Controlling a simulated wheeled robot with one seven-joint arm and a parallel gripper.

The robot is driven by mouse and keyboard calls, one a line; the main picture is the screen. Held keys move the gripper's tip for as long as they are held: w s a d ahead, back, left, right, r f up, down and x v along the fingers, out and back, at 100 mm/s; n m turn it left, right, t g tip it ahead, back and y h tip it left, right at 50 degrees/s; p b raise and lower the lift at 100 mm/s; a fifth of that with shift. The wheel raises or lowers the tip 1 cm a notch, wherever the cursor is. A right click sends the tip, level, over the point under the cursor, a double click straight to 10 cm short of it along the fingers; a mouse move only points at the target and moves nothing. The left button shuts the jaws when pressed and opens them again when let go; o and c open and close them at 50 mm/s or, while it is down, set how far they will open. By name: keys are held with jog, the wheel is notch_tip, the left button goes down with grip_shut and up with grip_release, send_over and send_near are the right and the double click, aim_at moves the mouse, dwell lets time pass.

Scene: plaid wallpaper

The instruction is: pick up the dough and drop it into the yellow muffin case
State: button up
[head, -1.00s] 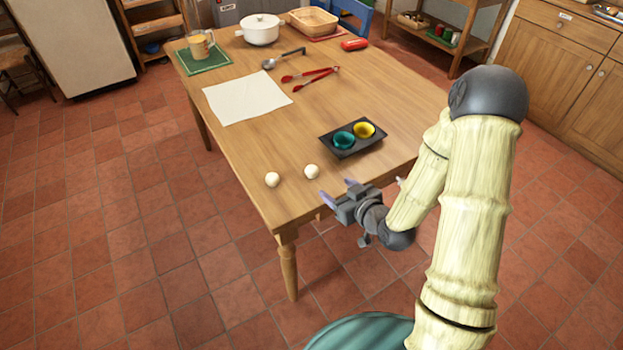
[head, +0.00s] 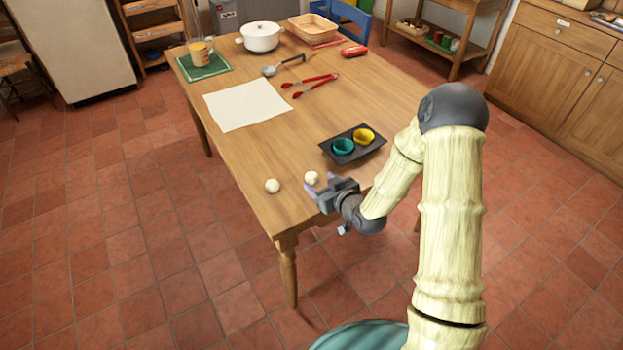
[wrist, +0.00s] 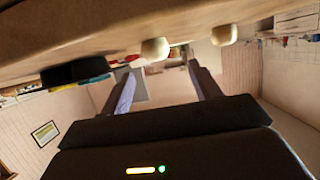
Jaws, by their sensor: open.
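Two pale round dough balls lie on the table near its front corner: one on the left (head: 272,186) and one on the right (head: 312,177). In the wrist view, which shows the table upside down, one ball (wrist: 155,49) appears beyond and between my fingers, and the other (wrist: 224,34) is to its right. My gripper (head: 320,185) is open and empty, low by the table's front edge, with its fingers close to the right ball. Contact cannot be told. The yellow muffin case (head: 363,136) sits in a dark tray (head: 343,158) beside a teal case (head: 343,146).
The wooden table (head: 290,205) is bare around the dough. A white cloth (head: 246,105), red tongs (head: 315,84) and a ladle (head: 283,65) lie farther back. A white pot (head: 260,37), a basket (head: 312,28) and a mug on a green mat (head: 205,68) stand at the far end.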

aim_at(312, 175)
jog(key=x, duration=0.4)
jog(key=shift+w, duration=0.25)
jog(key=shift+d, duration=0.1)
jog(key=c, duration=1.1)
